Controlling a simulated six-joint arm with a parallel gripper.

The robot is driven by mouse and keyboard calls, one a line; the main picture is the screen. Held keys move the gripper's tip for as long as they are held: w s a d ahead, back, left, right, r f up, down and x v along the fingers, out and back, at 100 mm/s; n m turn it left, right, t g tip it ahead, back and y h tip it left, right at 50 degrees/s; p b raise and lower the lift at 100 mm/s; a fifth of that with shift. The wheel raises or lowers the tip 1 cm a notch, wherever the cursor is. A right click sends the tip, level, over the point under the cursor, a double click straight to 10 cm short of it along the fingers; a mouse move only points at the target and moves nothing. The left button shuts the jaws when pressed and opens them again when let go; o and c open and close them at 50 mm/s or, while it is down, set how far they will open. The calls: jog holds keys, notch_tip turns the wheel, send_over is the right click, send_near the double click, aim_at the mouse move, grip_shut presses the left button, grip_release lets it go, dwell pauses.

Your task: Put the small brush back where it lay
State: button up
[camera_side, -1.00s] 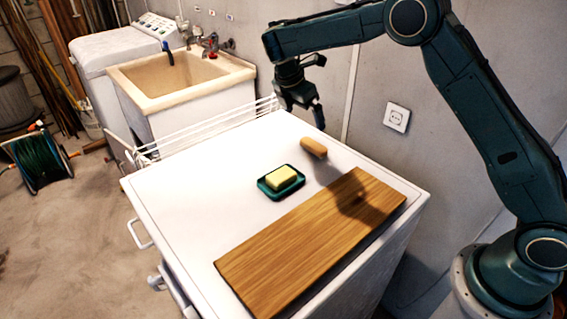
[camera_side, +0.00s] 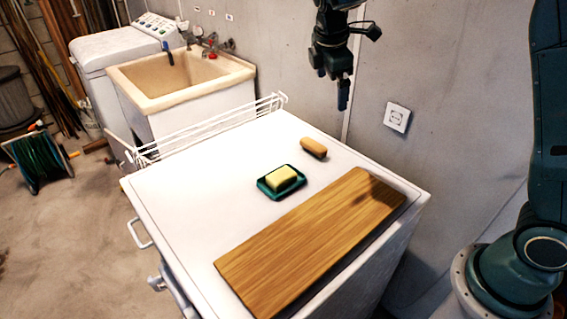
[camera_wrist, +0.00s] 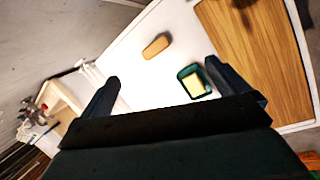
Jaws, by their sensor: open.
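The small brush (camera_side: 313,147), a tan block with a dark underside, lies on the white top near its back edge, between the green soap dish and the wall. It also shows in the wrist view (camera_wrist: 156,46), apart from the fingers. My gripper (camera_side: 334,88) hangs above and behind the white top, clear of everything. In the wrist view its two fingers (camera_wrist: 160,88) are spread wide with nothing held between them.
A green dish (camera_side: 262,185) with a yellow soap bar (camera_side: 281,178) stands left of the brush. A wooden board (camera_side: 290,250) covers the front right of the white top (camera_side: 190,215). A white wire rack (camera_side: 210,125) runs along the far side, before a sink (camera_side: 180,95).

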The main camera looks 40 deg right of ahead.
jog(key=s+r+m+t+y, duration=0.1)
jog(key=s+r+m, duration=0.2)
jog(key=s, duration=0.5)
jog(key=s+r+m+t+y, duration=0.1)
jog(key=s+r+m, duration=0.3)
jog(key=s, duration=0.4)
jog(key=s+a+f+m+t, duration=0.1)
jog(key=s+a+f+m, duration=0.1)
jog(key=s, duration=0.4)
jog(key=s+a+f+m+t+y, duration=0.1)
jog(key=s+f+m, duration=0.1)
jog(key=s+m, duration=0.2)
jog(key=shift+s+a, duration=0.35)
jog(key=shift+s, duration=1.4)
